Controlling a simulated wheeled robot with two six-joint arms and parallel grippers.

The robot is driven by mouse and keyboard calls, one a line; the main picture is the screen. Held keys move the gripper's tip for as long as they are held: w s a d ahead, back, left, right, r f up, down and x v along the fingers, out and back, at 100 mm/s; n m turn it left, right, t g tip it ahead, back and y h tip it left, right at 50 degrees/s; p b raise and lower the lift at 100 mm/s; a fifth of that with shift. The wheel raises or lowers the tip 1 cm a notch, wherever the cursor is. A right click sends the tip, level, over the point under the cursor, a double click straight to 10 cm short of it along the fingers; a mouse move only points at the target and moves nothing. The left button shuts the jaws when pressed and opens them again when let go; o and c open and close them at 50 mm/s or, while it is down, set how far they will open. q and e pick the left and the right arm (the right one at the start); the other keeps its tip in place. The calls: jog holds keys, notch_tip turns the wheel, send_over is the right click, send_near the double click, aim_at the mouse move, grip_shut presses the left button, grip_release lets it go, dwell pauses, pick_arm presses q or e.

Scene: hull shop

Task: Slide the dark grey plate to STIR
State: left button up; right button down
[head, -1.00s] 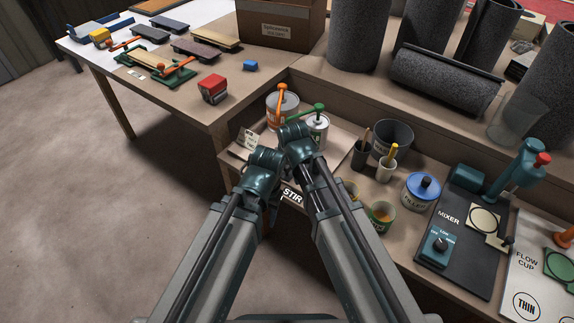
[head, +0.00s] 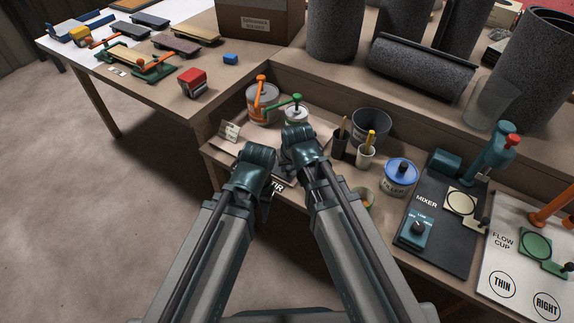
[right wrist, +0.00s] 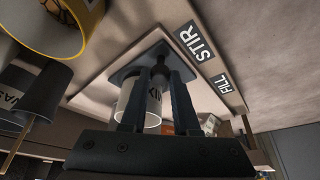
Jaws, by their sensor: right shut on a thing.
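In the right wrist view the dark grey plate (right wrist: 128,72) lies on a pale board (right wrist: 95,82) with STIR (right wrist: 194,42) and FILL (right wrist: 225,85) on its edge. The plate is near STIR. My right gripper (right wrist: 164,82) is shut on the plate's dark knob. A pale can (right wrist: 135,101) shows behind the fingers; I cannot tell whether it rests on the plate. In the head view my right wrist hides the plate, and the right gripper (head: 301,150) is mostly hidden. My left gripper (head: 266,203) hangs by the board's front edge, partly covering STIR (head: 278,187); its opening is unclear.
A can with a green handle (head: 296,114) and a tin with an orange handle (head: 262,106) stand behind my wrists. A black cup (head: 341,148), white cup (head: 365,157), blue-lidded tin (head: 399,178) and mixer base (head: 440,232) crowd the right. Open floor lies left.

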jog(key=c, duration=0.7)
grip_release()
jog(key=shift+s+d, duration=0.15)
jog(key=shift+d, duration=0.05)
jog(key=shift+o, duration=0.2)
jog(key=shift+r, duration=0.1)
jog(key=shift+s+r+p, duration=0.15)
jog(key=shift+r+p, duration=0.35)
jog(key=shift+p, duration=0.15)
jog(key=a+p+v, duration=0.1)
jog(key=p+v, duration=1)
jog(key=v, duration=0.1)
jog(key=shift+d+r, duration=0.3)
jog(key=shift+d, duration=0.2)
jog(key=shift+s, duration=0.1)
jog(key=shift+p, duration=0.3)
jog(key=s+r+n+g+h+p, duration=0.2)
jog(key=s+r+g+p, duration=0.3)
jog(key=s, duration=0.5)
jog(key=r+p, duration=0.2)
jog(key=p, duration=0.1)
jog(key=shift+s, duration=0.4)
